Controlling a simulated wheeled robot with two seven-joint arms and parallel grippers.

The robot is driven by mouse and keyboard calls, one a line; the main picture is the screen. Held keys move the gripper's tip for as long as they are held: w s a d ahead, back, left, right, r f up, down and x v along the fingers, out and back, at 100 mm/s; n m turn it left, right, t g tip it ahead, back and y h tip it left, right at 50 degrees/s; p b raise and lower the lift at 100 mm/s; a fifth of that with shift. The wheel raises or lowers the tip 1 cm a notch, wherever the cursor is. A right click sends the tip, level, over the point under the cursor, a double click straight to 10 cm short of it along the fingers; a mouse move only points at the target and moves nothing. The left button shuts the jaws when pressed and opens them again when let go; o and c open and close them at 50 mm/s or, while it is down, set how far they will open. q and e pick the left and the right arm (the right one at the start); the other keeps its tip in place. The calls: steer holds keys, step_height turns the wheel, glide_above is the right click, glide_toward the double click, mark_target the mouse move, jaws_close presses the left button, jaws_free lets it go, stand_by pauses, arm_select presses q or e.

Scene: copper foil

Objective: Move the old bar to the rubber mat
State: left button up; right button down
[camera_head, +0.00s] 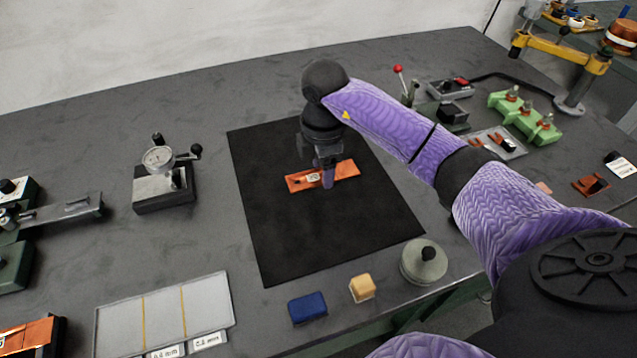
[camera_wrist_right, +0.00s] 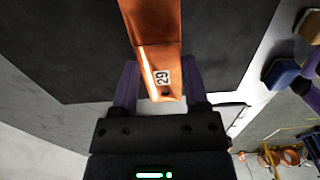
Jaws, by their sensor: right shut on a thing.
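My right gripper (camera_head: 327,177) comes down from above and is shut on the bar. In the right wrist view the bar (camera_wrist_right: 152,25) runs between the two purple fingers of the gripper (camera_wrist_right: 160,85). I cannot tell whether the bar touches the mat or hangs just above it. My left gripper is not in view.
A dial gauge stand (camera_head: 163,180) is left of the mat. A pale divided tray (camera_head: 165,310), a blue block (camera_head: 307,307), a yellow block (camera_head: 362,288) and a round grey weight (camera_head: 424,262) lie in front. A lever device (camera_head: 440,110) and green fixture (camera_head: 525,117) are right. The mat around the bar is clear.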

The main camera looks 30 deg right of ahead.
mark_target(322, 197)
step_height(322, 197, down, 6)
steer(key=shift+r+b, duration=0.1)
steer(key=shift+b, duration=0.75)
steer(key=shift+c, duration=2.1)
jaws_free()
steer(key=o, duration=0.3)
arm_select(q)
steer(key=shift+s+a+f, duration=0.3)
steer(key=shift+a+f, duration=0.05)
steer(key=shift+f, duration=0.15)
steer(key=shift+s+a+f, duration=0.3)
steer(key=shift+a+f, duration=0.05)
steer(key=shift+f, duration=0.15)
